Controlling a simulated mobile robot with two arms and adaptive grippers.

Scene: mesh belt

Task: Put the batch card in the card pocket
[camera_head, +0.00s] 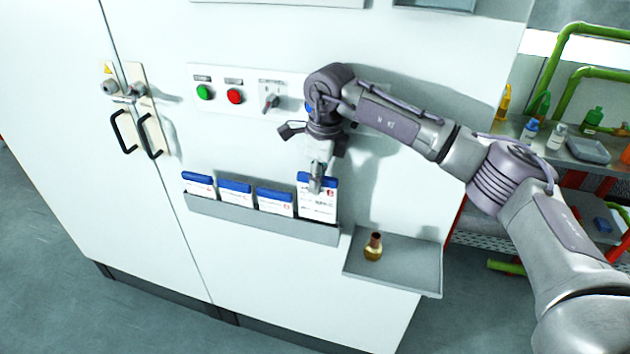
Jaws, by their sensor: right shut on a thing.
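A grey card pocket (262,221) runs along the front of the white cabinet. Several white cards with blue tops, such as the leftmost one (198,184), stand in its left and middle parts. The batch card (317,207), white with a blue top and small red print, is upright at the pocket's right end and reaches higher than the others. My right gripper (316,185) comes from above and is shut on its upper part. The card's lower edge meets the pocket's front rim; I cannot tell how deep it sits. My left gripper is not in view.
A grey tray (410,262) with a small brass fitting (373,247) juts out right of the pocket. Above are a green button (204,92), a red button (235,96) and a rotary switch (270,102). Door handles (138,134) stick out at left. A bottle shelf (570,149) stands at right.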

